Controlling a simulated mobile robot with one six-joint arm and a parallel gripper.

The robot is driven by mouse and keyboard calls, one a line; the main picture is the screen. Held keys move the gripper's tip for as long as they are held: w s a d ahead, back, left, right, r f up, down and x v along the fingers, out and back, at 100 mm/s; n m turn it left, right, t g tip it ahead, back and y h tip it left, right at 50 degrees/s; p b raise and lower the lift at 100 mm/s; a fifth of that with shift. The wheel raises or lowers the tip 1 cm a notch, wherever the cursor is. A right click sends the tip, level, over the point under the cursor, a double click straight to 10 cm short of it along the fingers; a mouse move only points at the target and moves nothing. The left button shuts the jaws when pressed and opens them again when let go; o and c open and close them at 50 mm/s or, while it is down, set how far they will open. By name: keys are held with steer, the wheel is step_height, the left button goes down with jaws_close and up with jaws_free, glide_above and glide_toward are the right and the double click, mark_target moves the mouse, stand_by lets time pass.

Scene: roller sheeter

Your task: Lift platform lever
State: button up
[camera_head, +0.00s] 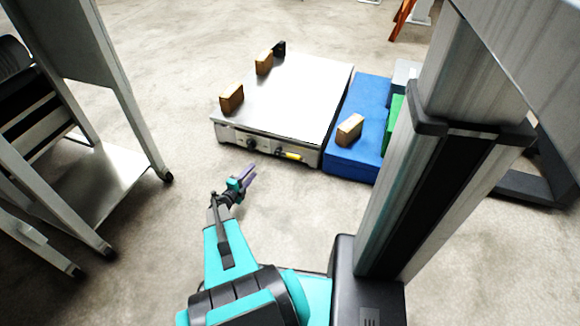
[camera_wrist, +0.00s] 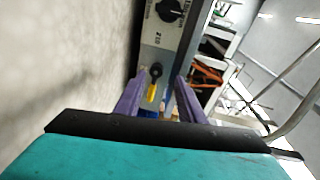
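A low platform (camera_head: 290,90) with a flat pale metal top stands on the floor in the head view. On its front face is a lever with a yellow handle (camera_head: 291,155). The lever also shows in the wrist view (camera_wrist: 153,92), between and beyond the purple fingers. My gripper (camera_head: 247,174) is in front of the platform, left of the lever and apart from it. In the wrist view my gripper (camera_wrist: 158,98) has its two fingers spread, with nothing held between them.
A black knob (camera_head: 251,143) sits on the front face left of the lever. Several wooden blocks (camera_head: 232,98) stand at the platform's edges. A blue box (camera_head: 353,158) adjoins its right side. A metal cart (camera_head: 110,180) stands at left. Floor before the platform is clear.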

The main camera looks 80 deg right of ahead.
mark_target(293, 158)
steer(key=s+m+g, duration=0.1)
steer(key=s, duration=0.1)
steer(key=s+f+m+g+b, duration=0.1)
steer(key=s, duration=0.2)
steer(key=s+d+m+g, duration=0.1)
steer(key=s+g, duration=0.1)
steer(key=s, duration=0.1)
steer(key=shift+s+f+m+y, duration=0.1)
steer(key=shift+f+m+y, duration=0.3)
steer(key=shift+s+r, duration=0.1)
steer(key=shift+s, duration=0.25)
steer(key=shift+d, duration=0.1)
steer(key=b+x, duration=0.4)
steer(key=x, duration=0.7)
steer(key=shift+s+d+b, duration=0.3)
steer(key=shift+b, duration=0.05)
steer(key=shift+x, duration=0.9)
steer(key=shift+c, duration=0.2)
